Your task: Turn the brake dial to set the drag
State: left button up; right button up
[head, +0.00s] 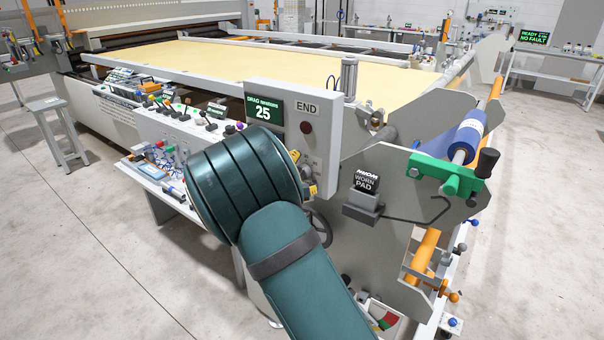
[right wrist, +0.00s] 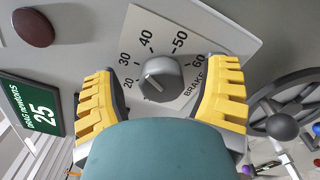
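The brake dial is a grey round knob (right wrist: 161,78) on a white scale plate (right wrist: 190,38) marked from 20 to 60, seen in the right wrist view. Its white pointer line faces the low end, between about 20 and 30. My right gripper (right wrist: 166,92) is open, with one yellow finger on each side of the knob and visible gaps between. The drag display (head: 264,112) reads 25 newtons and also shows in the wrist view (right wrist: 31,106). My left gripper is out of view.
A dark red button (right wrist: 33,27) sits on the same panel. A spoked handwheel (right wrist: 285,105) is close to the right finger. A lever console (head: 190,125) is left of my arm. A "worn pad" block (head: 364,190) and green clamp (head: 447,177) are to the right.

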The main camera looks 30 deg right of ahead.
jog(key=v, duration=1.2)
jog(key=shift+f, duration=0.2)
jog(key=s+f+m+g+y, duration=0.1)
jog(key=s+f+g+y, duration=0.4)
jog(key=f, duration=0.7)
jog(key=s+f+m+g+y, duration=0.15)
jog(key=s+f+y, duration=0.25)
jog(key=s+f, duration=0.5)
jog(key=s+a+f+m+y, duration=0.3)
jog(key=a+f+m+y, duration=0.2)
jog(key=a, duration=0.3)
jog(key=s+a+f+m+t+y, duration=0.1)
jog(key=s+a+f+m+y, duration=0.3)
jog(key=a, duration=0.4)
jog(key=shift+s+a+f+m+y, duration=0.25)
jog(key=shift+f+m+y, duration=0.4)
jog(key=shift+f+y, duration=0.65)
